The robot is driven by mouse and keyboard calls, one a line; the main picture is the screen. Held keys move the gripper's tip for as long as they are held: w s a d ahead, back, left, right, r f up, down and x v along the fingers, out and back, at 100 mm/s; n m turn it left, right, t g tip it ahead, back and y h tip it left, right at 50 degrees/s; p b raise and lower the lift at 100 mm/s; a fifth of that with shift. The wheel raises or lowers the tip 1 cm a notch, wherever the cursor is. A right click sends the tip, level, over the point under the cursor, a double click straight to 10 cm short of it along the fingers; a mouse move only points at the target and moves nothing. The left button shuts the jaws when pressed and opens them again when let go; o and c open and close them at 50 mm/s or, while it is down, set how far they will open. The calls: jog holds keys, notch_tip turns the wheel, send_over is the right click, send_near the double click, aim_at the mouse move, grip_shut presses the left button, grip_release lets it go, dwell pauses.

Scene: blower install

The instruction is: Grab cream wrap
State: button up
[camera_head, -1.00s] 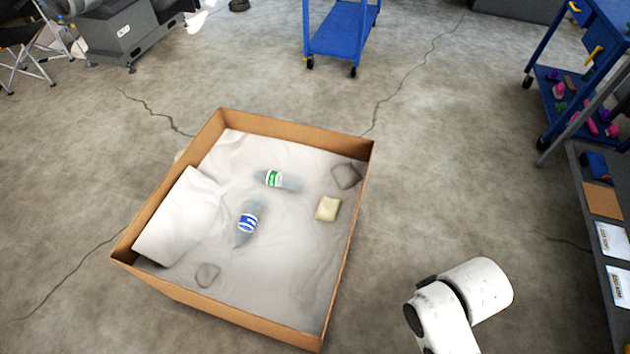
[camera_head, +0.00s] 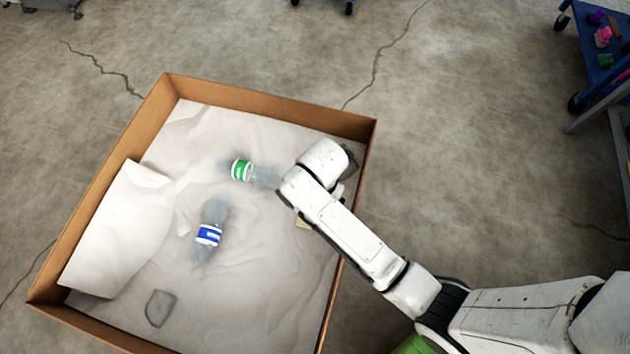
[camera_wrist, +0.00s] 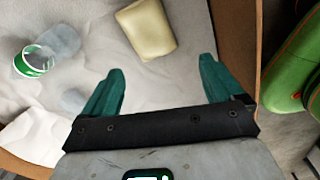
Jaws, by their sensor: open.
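The cream wrap (camera_wrist: 147,30), a small pale yellow packet, lies on the pale lining inside the box. In the wrist view it is at the top centre, just beyond my fingertips and apart from them. In the head view only a sliver of the cream wrap (camera_head: 302,222) shows; my arm covers the rest. My gripper (camera_wrist: 160,72) is open, its two teal fingers spread with nothing between them. The head view does not show the fingers, which are hidden by my arm.
The open cardboard box (camera_head: 240,102) has raised walls; its right wall (camera_wrist: 237,40) is close to my right finger. A green-label bottle (camera_head: 242,170) and a blue-label bottle (camera_head: 209,235) lie inside. A grey flat piece (camera_head: 160,308) and a white sheet (camera_head: 118,225) lie to the left.

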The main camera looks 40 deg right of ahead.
jog(key=shift+w+a+f+n+b, duration=0.1)
jog(key=shift+w+f+n+b, duration=0.3)
jog(key=shift+w+f+n, duration=0.65)
jog(key=shift+f+n, duration=0.35)
jog(key=shift+f, duration=0.05)
jog(key=f+b, duration=0.4)
jog(key=f, duration=0.6)
jog(key=shift+d, duration=0.2)
jog(key=shift+c, duration=0.2)
jog(key=c, duration=1)
